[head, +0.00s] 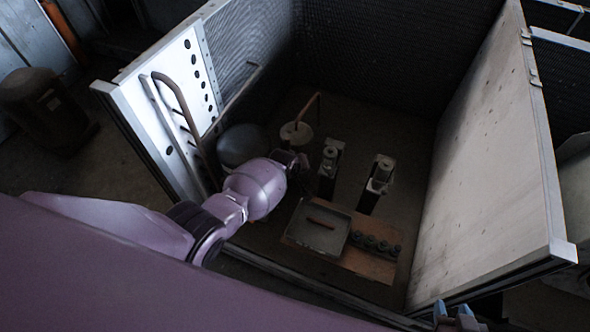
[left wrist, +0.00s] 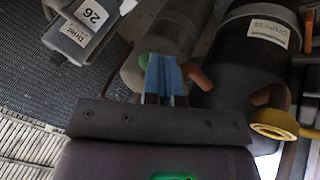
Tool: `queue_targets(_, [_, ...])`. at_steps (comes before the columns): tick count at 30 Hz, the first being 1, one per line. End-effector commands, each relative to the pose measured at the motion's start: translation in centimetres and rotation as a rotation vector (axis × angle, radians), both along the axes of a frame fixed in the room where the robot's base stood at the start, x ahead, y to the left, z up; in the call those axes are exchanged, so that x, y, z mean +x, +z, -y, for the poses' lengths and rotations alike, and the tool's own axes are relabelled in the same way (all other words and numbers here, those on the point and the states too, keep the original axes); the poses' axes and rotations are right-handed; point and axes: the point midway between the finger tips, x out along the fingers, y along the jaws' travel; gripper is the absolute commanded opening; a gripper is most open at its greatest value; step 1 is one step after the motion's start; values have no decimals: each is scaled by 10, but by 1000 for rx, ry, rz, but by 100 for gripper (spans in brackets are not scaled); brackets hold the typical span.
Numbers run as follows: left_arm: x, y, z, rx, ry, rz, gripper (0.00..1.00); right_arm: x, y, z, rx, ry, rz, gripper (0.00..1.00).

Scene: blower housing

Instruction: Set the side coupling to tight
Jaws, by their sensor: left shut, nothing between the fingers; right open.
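My left arm reaches from the left into the housing in the head view, with its dark gripper end near a pale round part with a brown bent pipe (head: 297,131). In the left wrist view my left gripper (left wrist: 163,77) has its blue fingers together, with nothing between them. Behind them are a grey cylinder (left wrist: 165,35) with a green spot and an orange-brown lever (left wrist: 197,76). To the right is a dark labelled cylinder (left wrist: 255,60) with a yellow ring (left wrist: 273,124). I cannot tell which part is the side coupling or its setting. My right gripper (head: 456,316) is open at the bottom edge.
Pale panels (head: 495,150) and dark mesh walls enclose the bay. Two upright fittings (head: 328,170) (head: 377,184) stand on its floor. In front is a brown board (head: 372,264) with a grey tray (head: 318,228) and several dark knobs. A grey box labelled 26 (left wrist: 85,25) is upper left in the wrist view.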

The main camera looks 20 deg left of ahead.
Motion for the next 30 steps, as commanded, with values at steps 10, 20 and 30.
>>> queue_targets(10, [12, -2, 10, -1, -1, -3, 0, 2, -2, -1, 1, 3, 0, 43])
queue_targets(20, [17, -1, 14, -1, -2, -2, 0, 3, -3, 1, -9, 13, 0, 43])
queue_targets(30, [18, 0, 14, -1, -3, 1, 0, 2, -4, 2, -9, 13, -3, 43])
